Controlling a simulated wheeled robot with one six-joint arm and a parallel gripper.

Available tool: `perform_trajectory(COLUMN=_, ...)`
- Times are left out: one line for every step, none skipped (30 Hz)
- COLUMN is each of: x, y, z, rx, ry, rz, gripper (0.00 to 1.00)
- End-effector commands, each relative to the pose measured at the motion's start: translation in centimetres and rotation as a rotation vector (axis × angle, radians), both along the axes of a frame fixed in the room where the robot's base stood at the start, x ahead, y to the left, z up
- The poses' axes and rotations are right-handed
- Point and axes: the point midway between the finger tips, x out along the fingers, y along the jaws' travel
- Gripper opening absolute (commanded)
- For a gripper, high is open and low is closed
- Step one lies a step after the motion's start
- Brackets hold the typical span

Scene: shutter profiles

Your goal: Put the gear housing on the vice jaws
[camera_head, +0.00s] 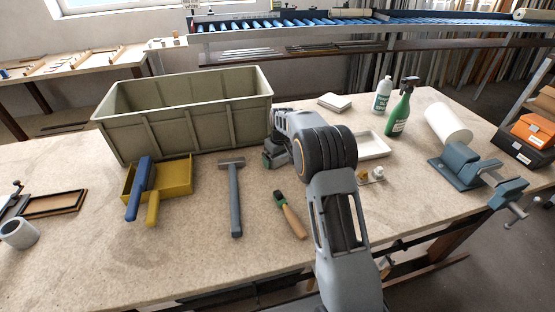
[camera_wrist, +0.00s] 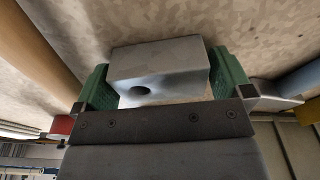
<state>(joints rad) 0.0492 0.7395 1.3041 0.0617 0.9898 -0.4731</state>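The gear housing, a grey block with a dark round hole, shows in the wrist view (camera_wrist: 160,62). It sits between the green finger pads of my gripper (camera_wrist: 164,85), and both pads appear to touch its sides. In the head view my gripper (camera_head: 275,156) is low over the middle of the bench, mostly hidden behind my arm, and the housing cannot be made out clearly there. The blue-grey vice (camera_head: 462,165) stands at the bench's right edge, far to the right of my gripper. Nothing visible rests on its jaws.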

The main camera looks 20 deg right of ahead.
Motion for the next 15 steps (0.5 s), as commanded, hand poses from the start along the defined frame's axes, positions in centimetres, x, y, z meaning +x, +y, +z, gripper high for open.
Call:
perform_trajectory(x=0.0, y=0.0, z=0.01, rx=0.0, ry=0.0, rz=0.0, gripper=0.92)
perform_trajectory(x=0.0, y=0.0, z=0.02, rx=0.0, ry=0.0, rz=0.0, gripper=0.89)
perform_trajectory(x=0.0, y=-0.01, z=0.02, rx=0.0, ry=0.0, rz=0.0, gripper=0.86)
perform_trajectory(x=0.0, y=-0.01, z=0.02, rx=0.0, ry=0.0, rz=0.0, gripper=0.83)
perform_trajectory(x=0.01, y=-0.01, z=0.03, rx=0.0, ry=0.0, rz=0.0, gripper=0.8)
perform_trajectory(x=0.01, y=-0.01, z=0.03, rx=0.0, ry=0.0, rz=0.0, gripper=0.76)
perform_trajectory(x=0.01, y=0.0, z=0.03, rx=0.0, ry=0.0, rz=0.0, gripper=0.73)
perform_trajectory(x=0.01, y=-0.01, z=0.04, rx=0.0, ry=0.0, rz=0.0, gripper=0.7)
perform_trajectory(x=0.01, y=-0.01, z=0.04, rx=0.0, ry=0.0, rz=0.0, gripper=0.67)
perform_trajectory(x=0.01, y=-0.01, z=0.04, rx=0.0, ry=0.0, rz=0.0, gripper=0.64)
perform_trajectory(x=0.01, y=-0.01, z=0.04, rx=0.0, ry=0.0, rz=0.0, gripper=0.61)
perform_trajectory(x=0.01, y=-0.01, z=0.04, rx=0.0, ry=0.0, rz=0.0, gripper=0.57)
perform_trajectory(x=0.01, y=-0.01, z=0.04, rx=0.0, ry=0.0, rz=0.0, gripper=0.54)
perform_trajectory(x=0.01, y=-0.01, z=0.05, rx=0.0, ry=0.0, rz=0.0, gripper=0.51)
perform_trajectory(x=0.01, y=-0.01, z=0.05, rx=0.0, ry=0.0, rz=0.0, gripper=0.47)
